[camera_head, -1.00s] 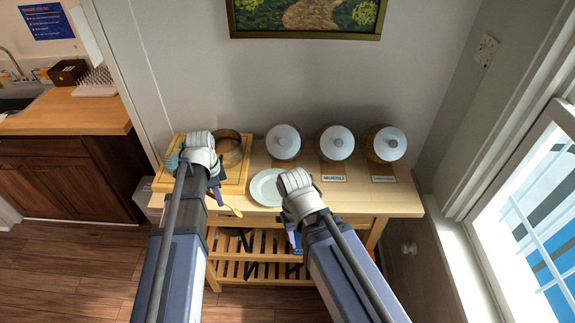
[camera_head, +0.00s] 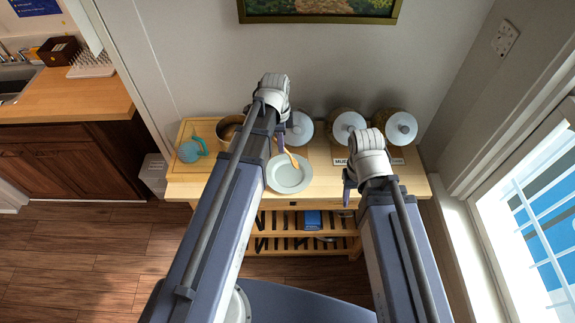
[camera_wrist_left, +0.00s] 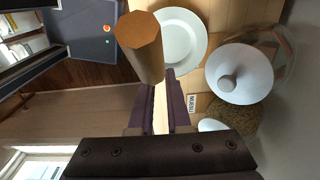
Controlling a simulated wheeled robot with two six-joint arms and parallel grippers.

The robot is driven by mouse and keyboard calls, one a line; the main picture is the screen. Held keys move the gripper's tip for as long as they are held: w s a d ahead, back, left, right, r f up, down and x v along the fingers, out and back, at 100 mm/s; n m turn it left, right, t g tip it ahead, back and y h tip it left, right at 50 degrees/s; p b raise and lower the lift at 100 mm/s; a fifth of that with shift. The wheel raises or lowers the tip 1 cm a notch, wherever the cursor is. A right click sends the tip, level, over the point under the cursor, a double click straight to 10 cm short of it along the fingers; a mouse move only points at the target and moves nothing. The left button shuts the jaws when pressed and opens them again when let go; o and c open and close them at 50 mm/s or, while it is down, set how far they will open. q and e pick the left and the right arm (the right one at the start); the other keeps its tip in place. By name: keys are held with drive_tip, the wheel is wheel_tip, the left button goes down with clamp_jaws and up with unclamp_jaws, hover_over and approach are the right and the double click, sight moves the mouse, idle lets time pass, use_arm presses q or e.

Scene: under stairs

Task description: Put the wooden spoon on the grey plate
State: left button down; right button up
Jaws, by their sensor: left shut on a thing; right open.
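The wooden spoon (camera_head: 293,159) is held in my left gripper (camera_head: 281,143), which is shut on it. In the head view the spoon shows over the far part of the grey plate (camera_head: 289,178). In the left wrist view its thick handle end (camera_wrist_left: 140,45) is close to the camera and covers part of the plate (camera_wrist_left: 184,42); the rest of the spoon is mostly hidden by the fingers (camera_wrist_left: 160,105). I cannot tell whether the spoon touches the plate. My right gripper (camera_head: 348,188) is open and empty, right of the plate near the table's front edge.
Several lidded jars (camera_head: 348,125) stand along the back of the wooden table (camera_head: 320,190). A wooden board (camera_head: 190,128) at the left holds a pot (camera_head: 228,128) and a blue-green teapot-like item (camera_head: 189,151). The wall is close behind.

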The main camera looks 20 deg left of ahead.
use_arm(q)
wheel_tip(320, 180, down, 6)
drive_tip(key=b, duration=0.4)
drive_tip(key=shift+r+b, duration=0.2)
drive_tip(key=shift+b, duration=0.2)
drive_tip(key=shift+a+f, duration=0.1)
wheel_tip(320, 180, down, 4)
drive_tip(key=b, duration=0.3)
drive_tip(key=shift+r+b, duration=0.2)
drive_tip(key=shift+b, duration=0.15)
drive_tip(key=shift+f, duration=0.15)
drive_tip(key=c, duration=0.9)
unclamp_jaws()
